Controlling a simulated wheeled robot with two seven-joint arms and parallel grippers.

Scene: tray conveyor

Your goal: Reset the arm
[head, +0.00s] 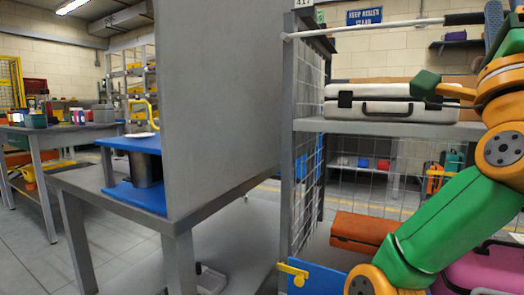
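My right arm, with green links and orange joints, comes in at the right edge of the head view. It bends up from a low orange joint to joints near the top right, in front of the shelf rack. A small green block on an orange bar juts left from the upper joints, over the white case (392,102); I cannot tell whether it touches the case. I cannot make out the fingers of my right gripper. My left arm and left gripper are not in view.
A grey rack (400,129) stands close on the right, with an orange-brown case (362,230) and a pink case (485,270) low down. A tall grey panel (222,100) rises from a grey table (120,205) with a blue-topped stand (130,144). Floor shows between them.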

